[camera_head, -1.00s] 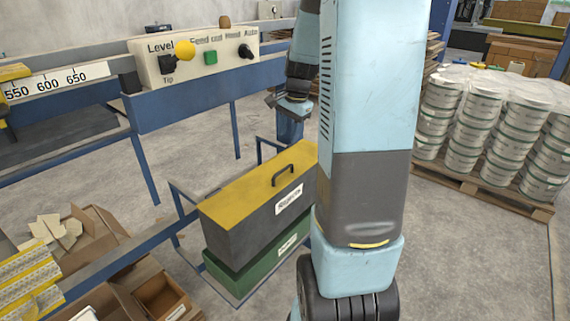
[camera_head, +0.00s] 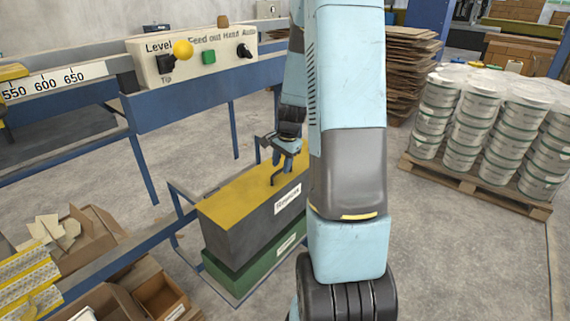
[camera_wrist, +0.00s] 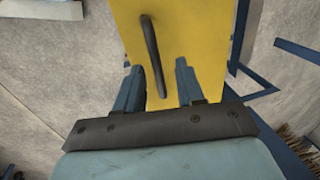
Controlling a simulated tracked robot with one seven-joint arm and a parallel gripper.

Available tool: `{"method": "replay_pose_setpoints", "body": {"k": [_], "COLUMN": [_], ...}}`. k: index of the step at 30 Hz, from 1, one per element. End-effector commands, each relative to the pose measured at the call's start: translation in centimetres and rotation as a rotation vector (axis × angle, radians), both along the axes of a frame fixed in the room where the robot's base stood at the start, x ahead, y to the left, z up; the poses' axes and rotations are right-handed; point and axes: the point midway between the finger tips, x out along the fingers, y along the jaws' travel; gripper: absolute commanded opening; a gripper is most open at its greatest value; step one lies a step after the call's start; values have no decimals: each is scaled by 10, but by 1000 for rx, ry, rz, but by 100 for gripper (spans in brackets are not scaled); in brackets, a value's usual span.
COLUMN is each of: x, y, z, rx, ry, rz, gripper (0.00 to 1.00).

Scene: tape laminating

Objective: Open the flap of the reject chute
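The reject chute is a dark grey box (camera_head: 236,238) with a yellow flap (camera_head: 235,197) on top, which lies shut. A dark bar handle (camera_head: 280,178) stands on the flap, and a white label (camera_head: 288,199) is on the box's side. In the wrist view the yellow flap (camera_wrist: 195,45) fills the upper middle, with the handle (camera_wrist: 153,55) running lengthwise. My gripper (camera_wrist: 160,78) is open, its two fingers apart on either side of the handle's near end. In the head view my gripper (camera_head: 284,150) is just above the handle. Whether it touches is unclear.
A green box (camera_head: 258,265) sits under the chute within a blue frame (camera_head: 180,205). A control panel (camera_head: 195,55) is on the blue rail behind. Cardboard boxes (camera_head: 125,285) stand at left, and stacked white buckets (camera_head: 485,120) on a pallet at right.

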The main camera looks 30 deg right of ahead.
Motion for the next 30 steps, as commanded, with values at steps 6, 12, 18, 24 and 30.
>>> {"method": "replay_pose_setpoints", "body": {"k": [6,12,18,24,30], "x": [1,1,1,1,3], "y": [0,0,0,0,0], "z": [-8,-8,-8,-8,-7], "rx": [0,0,0,1,0], "ry": [0,0,0,-1,-3], "rz": [-1,-1,-1,-1,0], "gripper": [38,38,22,3,0]}}
